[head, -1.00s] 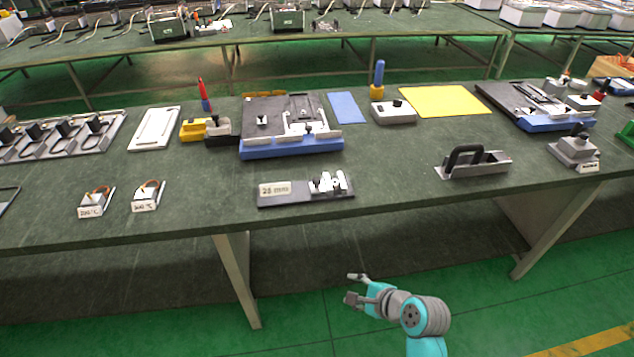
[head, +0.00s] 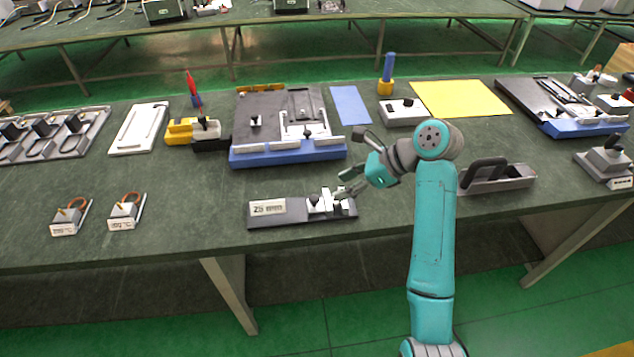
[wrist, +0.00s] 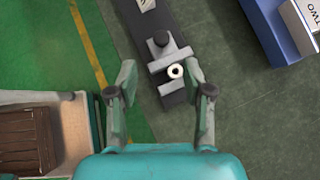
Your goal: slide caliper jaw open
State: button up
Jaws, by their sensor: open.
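The caliper (head: 290,211) is a dark flat bar with a "28 mm" label plate on its left and a pale sliding jaw with a black knob (head: 339,198) towards its right end. It lies near the front edge of the table. My gripper (head: 350,181) is open, just above and behind the caliper's right end. In the wrist view the open fingers of my gripper (wrist: 161,92) stand on either side of the bar's end. The pale jaw (wrist: 168,60), with a dark knob and a round white piece, shows between and beyond the fingertips. I see no contact.
A blue-fronted fixture (head: 290,152) stands behind the caliper. A grey block with a black handle (head: 497,178) is to the right, beyond my arm. Two small labelled heater blocks (head: 126,212) sit at the left.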

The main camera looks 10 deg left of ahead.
aim_at(315, 197)
jog(key=shift+w+a, duration=0.15)
jog(key=x, duration=1)
jog(key=shift+a+f, duration=0.1)
jog(key=shift+f, duration=0.15)
grip_shut()
